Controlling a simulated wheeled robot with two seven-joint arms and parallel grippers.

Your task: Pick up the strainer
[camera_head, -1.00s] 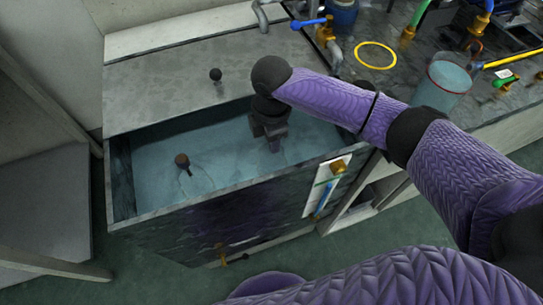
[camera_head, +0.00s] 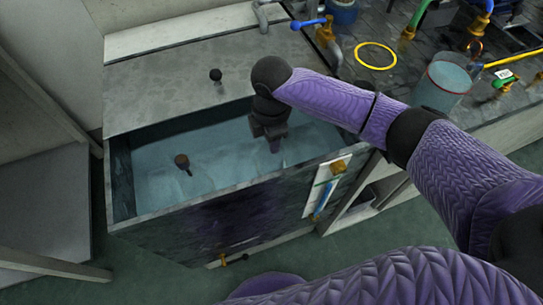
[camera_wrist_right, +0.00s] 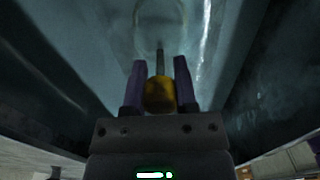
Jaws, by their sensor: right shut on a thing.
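My right gripper (camera_head: 272,140) reaches down into the open tank, near its right part. In the right wrist view my right gripper (camera_wrist_right: 158,72) has its two purple fingers on either side of a yellow, brass-like piece with a thin dark rod running on from it. I take this piece to be the strainer (camera_wrist_right: 158,95). The fingers are shut on it. A faint oval outline shows under the water beyond the rod. In the head view the strainer is hidden by my right wrist and gripper. My left gripper is not in view.
The stone-walled tank (camera_head: 240,194) holds pale blue water. A dark knob on a stem (camera_head: 182,161) stands in the water at left. A black knob (camera_head: 216,75) stands on the grey cover behind. A yellow ring (camera_head: 376,56) and a clear water container (camera_head: 441,85) are on the right-hand worktop.

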